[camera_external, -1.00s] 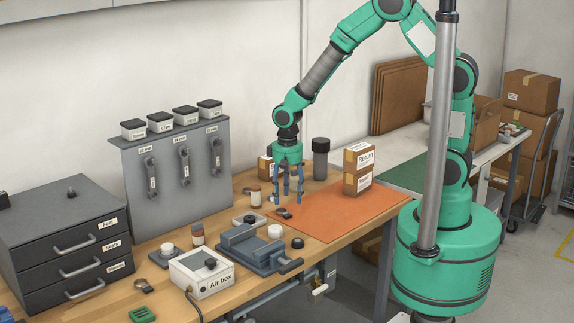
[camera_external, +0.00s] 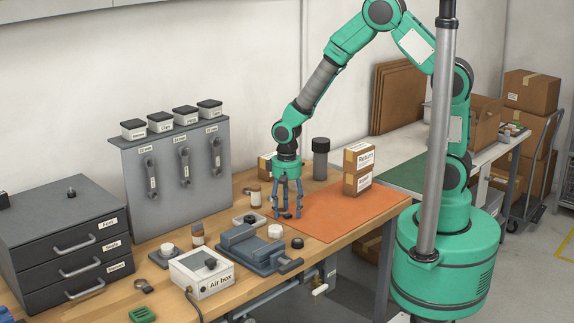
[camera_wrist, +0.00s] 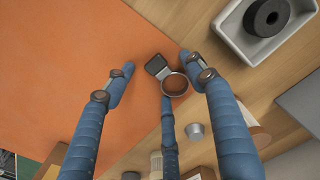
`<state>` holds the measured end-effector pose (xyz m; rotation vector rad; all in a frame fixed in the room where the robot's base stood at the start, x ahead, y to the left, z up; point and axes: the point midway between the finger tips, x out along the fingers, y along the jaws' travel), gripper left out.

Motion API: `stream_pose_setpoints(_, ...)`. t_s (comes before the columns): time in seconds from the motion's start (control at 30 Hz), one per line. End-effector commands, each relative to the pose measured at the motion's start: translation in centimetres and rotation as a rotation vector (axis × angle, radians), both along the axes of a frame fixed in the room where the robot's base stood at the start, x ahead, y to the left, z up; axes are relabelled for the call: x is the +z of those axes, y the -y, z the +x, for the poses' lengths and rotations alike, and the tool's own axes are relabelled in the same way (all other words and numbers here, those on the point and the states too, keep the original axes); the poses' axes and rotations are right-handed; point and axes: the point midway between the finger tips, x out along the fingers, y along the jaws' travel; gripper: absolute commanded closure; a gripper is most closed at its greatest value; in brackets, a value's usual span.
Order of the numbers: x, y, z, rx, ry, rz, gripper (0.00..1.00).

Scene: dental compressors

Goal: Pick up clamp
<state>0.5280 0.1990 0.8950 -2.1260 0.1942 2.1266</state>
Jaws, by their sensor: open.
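A clamp, a small metal ring with a dark square pad (camera_wrist: 174,83), lies by the edge of the orange mat. In the external view this clamp (camera_external: 284,213) is small and partly hidden by my fingers. My gripper (camera_external: 287,212) points straight down over it, open and empty. In the wrist view my gripper's blue fingers (camera_wrist: 157,72) stand apart around the clamp: one to its left, one to its right, and a third just below the ring. Whether any finger touches it, I cannot tell. A similar clamp (camera_external: 142,286) lies at the front left of the bench.
A grey tray with a black roll (camera_wrist: 262,22) is close to the right finger. The orange mat (camera_external: 345,207) is mostly clear.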

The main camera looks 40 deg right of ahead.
Motion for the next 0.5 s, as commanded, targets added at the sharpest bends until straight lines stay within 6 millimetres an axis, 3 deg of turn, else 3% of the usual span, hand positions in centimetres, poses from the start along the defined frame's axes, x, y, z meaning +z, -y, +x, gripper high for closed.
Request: stream_pose_setpoints(0.5,0.05,0.0,0.01,0.0,0.0,0.0,0.45)
